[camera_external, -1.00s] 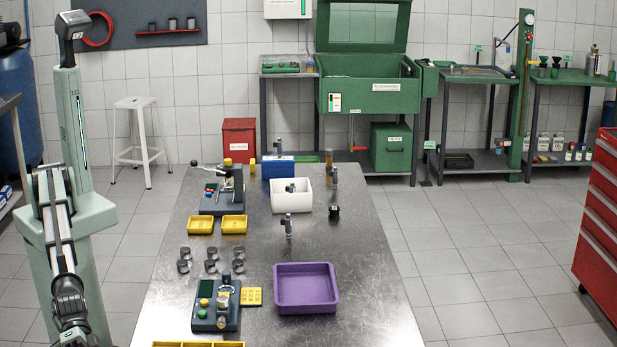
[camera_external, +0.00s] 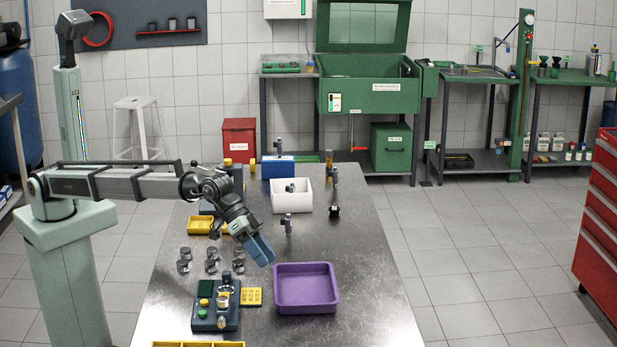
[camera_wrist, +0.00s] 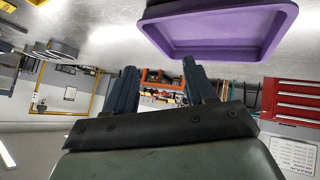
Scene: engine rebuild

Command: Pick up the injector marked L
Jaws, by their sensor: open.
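Several grey injectors show in the external view, their marks too small to read. One injector (camera_external: 288,225) stands upright on the bare table. Another injector (camera_external: 291,187) is at the white box (camera_external: 292,205). One injector (camera_external: 279,145) is upright at the blue block (camera_external: 278,168). One more injector (camera_external: 334,178) stands above a black base at the right. My gripper (camera_external: 265,252) is open and empty, tilted downward above the table, left of and nearer than the free-standing injector. In the wrist view its two fingers (camera_wrist: 160,75) are apart, with no injector visible.
The purple tray (camera_external: 306,308) lies just to the right of and nearer than my gripper. Dark metal cups (camera_external: 184,266), a small device (camera_external: 216,317) with buttons and yellow trays (camera_external: 200,225) occupy the table's left side. The table's right side is bare.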

